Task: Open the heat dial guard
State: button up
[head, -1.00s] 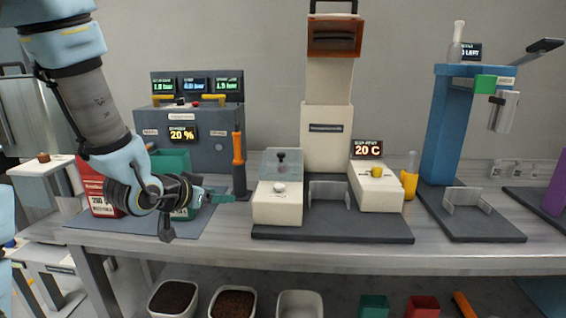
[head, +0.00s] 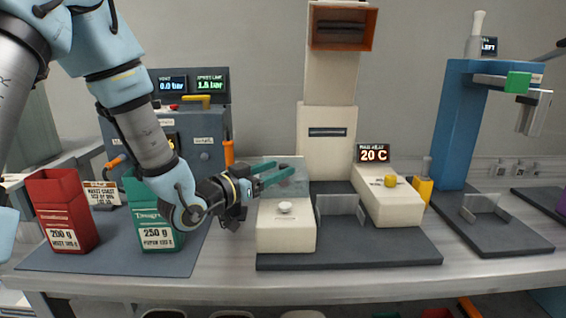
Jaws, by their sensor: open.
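The clear guard (head: 268,161) is a see-through cover at the back of the white left block of the sealing-type machine. Its panel stands behind a white round knob (head: 285,207). A yellow knob (head: 390,181) sits on the right white block, below a display (head: 373,153) reading 20 C.
A red bag (head: 66,205) and a green bag (head: 152,220) stand on a grey mat (head: 120,262) at left, near my arm. A white tower (head: 327,150) rises behind the guard. A clear bracket (head: 340,212) stands right of the left block. A blue stand (head: 457,130) is farther right.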

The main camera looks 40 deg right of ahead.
aim_at(280, 168)
jog(key=shift+w+d, duration=0.1)
jog(key=shift+d, duration=1.4)
jog(key=shift+c, duration=0.2)
grip_shut()
